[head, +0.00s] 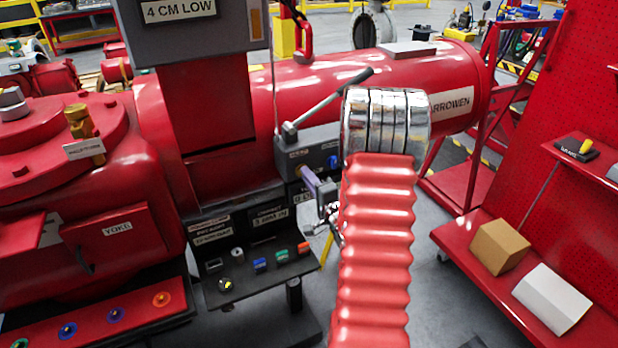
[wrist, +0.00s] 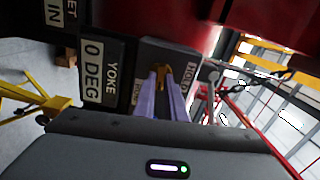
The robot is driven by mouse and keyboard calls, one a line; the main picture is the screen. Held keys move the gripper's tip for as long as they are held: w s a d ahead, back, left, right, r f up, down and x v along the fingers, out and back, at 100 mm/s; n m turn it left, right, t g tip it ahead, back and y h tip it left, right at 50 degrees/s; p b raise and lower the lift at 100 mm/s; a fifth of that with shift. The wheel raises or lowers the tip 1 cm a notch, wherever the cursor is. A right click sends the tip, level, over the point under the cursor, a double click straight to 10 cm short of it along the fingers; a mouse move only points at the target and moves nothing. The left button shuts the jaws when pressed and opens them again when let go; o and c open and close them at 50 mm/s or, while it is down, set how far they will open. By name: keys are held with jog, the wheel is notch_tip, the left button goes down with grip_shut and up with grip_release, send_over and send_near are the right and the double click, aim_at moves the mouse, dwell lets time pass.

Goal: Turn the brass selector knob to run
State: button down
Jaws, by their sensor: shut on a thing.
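The brass selector knob (wrist: 160,70) shows in the wrist view on a dark panel, between a HOLD label (wrist: 190,76) on its right and a small label (wrist: 137,93), too blurred to read surely, on its lower left. My gripper (wrist: 162,82) has its two purple fingers on either side of the knob and is shut on it. In the head view my gripper (head: 307,174) reaches the lower front of the grey control box (head: 312,148). The knob is hidden there behind the fingers.
A lever (head: 335,97) rises from the box, with a blue button (head: 332,162) on its face. A YOKE 0 DEG plate (wrist: 99,72) is beside the knob. A low tray (head: 250,287) with several small coloured parts is below. A red shelf (head: 459,236) with boxes stands right.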

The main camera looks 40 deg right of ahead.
jog(key=shift+s+d+f, duration=0.15)
jog(key=shift+d, duration=0.1)
jog(key=c, duration=2.1)
grip_release()
jog(key=o, duration=0.3)
jog(key=shift+a, duration=0.1)
